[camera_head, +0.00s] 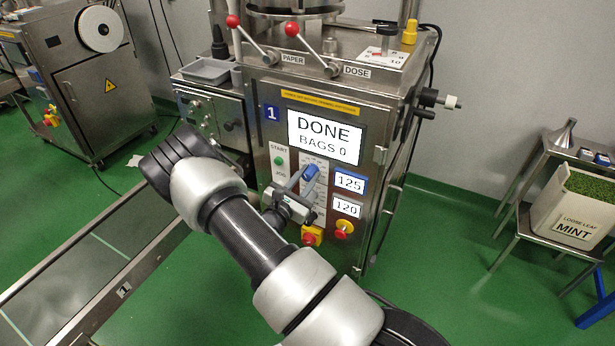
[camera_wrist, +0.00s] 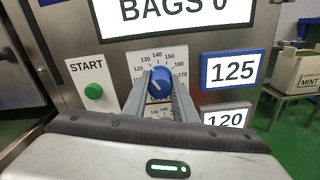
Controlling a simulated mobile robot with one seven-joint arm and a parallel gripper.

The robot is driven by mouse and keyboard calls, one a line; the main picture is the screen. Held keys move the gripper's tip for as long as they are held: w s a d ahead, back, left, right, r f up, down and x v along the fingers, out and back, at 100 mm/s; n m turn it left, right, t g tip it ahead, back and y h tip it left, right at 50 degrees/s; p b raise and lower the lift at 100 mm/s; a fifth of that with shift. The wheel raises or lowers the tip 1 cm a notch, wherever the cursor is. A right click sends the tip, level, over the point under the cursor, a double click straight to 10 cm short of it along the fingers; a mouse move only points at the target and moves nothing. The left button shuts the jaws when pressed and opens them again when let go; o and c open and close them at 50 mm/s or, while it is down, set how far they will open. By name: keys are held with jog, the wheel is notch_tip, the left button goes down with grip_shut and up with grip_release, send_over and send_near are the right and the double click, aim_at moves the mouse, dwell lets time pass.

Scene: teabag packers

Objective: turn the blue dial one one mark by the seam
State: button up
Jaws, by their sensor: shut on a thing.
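The blue dial (camera_wrist: 160,84) is on the machine's front panel, inside a ring of printed numbers from about 120 to 170. A pale mark on its face points toward the upper left. My gripper (camera_wrist: 160,92) is shut on the dial, with one finger on each side of it. In the head view the dial (camera_head: 310,173) shows at the tip of my gripper (camera_head: 301,181). A blue-framed display (camera_wrist: 233,70) beside it reads 125. The lower part of the number ring and a second scale below are partly hidden by my fingers.
A green START button (camera_wrist: 93,91) is left of the dial. The screen (camera_head: 324,137) reads DONE, BAGS 0.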

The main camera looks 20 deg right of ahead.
jog(key=o, duration=1)
jog(key=shift+o, duration=0.2)
jog(key=p+v, duration=0.2)
jog(key=v, duration=1.5)
jog(key=shift+s+a, duration=0.2)
jog(key=s+d+r+m+g+y, duration=0.2)
jog(key=s+r+m+g+y, duration=0.35)
jog(key=s+r+m, duration=0.45)
jog(key=s+d+r+m+g+y, duration=0.1)
jog(key=s+r+m+g+y, duration=0.3)
jog(key=s+r+m+g, duration=0.45)
jog(key=s+a+r+m+t+y, duration=0.2)
jog(key=a+r+m+t+y, duration=0.3)
jog(key=r+t, duration=0.55)
notch_tip(320, 180, up, 22)
jog(key=a+g+p, duration=0.1)
jog(key=g+p, duration=0.1)
jog(key=p, duration=1.8)
jog(key=shift+s+a+n, duration=0.25)
jog(key=shift+n, duration=0.2)
